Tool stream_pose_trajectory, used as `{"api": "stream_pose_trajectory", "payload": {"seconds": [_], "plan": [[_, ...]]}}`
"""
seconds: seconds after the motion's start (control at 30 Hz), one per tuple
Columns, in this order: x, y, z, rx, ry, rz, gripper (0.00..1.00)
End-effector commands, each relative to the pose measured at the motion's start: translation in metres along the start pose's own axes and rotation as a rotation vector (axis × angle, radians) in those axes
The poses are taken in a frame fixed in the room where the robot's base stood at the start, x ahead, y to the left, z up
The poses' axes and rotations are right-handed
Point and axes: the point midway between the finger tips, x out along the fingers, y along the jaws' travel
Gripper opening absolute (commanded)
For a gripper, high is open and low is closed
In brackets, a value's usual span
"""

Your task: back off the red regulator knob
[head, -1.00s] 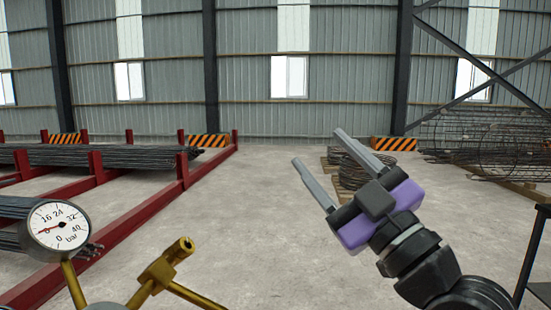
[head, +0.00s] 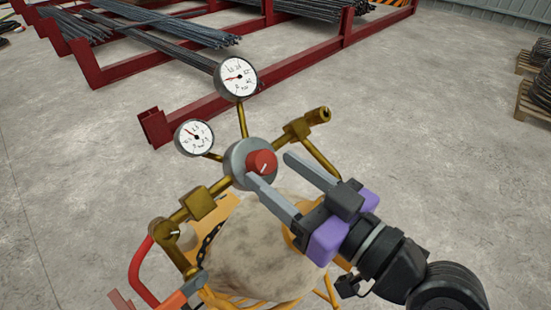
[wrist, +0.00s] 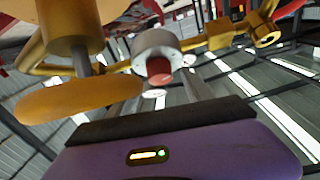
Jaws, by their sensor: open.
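The red regulator knob (head: 262,162) sits on the front of a round grey regulator body (head: 238,160), with a pale line on its face. In the wrist view the knob (wrist: 160,70) is past the finger ends, near the picture's middle. My gripper (head: 270,168) is open and empty. In the head view its two grey fingers point at the knob from the lower right, one tip either side of it in the picture. I cannot tell whether either finger touches it. Two dial gauges, an upper one (head: 236,78) and a lower one (head: 194,137), rise from the regulator.
Brass fittings (head: 197,204) extend either side of the regulator. A beige rounded mass (head: 262,250) lies below, near orange and red tubing. The wrist view shows an orange handwheel (wrist: 80,98) close on the left. Red racks (head: 290,75) with rebar stand behind on open concrete floor.

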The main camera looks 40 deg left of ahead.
Motion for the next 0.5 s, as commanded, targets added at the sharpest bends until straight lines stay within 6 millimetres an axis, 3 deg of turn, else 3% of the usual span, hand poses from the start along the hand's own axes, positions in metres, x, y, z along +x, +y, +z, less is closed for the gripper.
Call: {"api": "stream_pose_trajectory", "payload": {"seconds": [0.17,0.43,0.5], "plan": [[0.0136,-0.0004,-0.0012,-0.001,0.0,-0.001,0.58],[0.0154,0.0002,-0.0002,-0.002,0.001,0.001,0.58],[0.0153,0.0003,-0.0002,-0.002,0.001,0.001,0.49]]}}
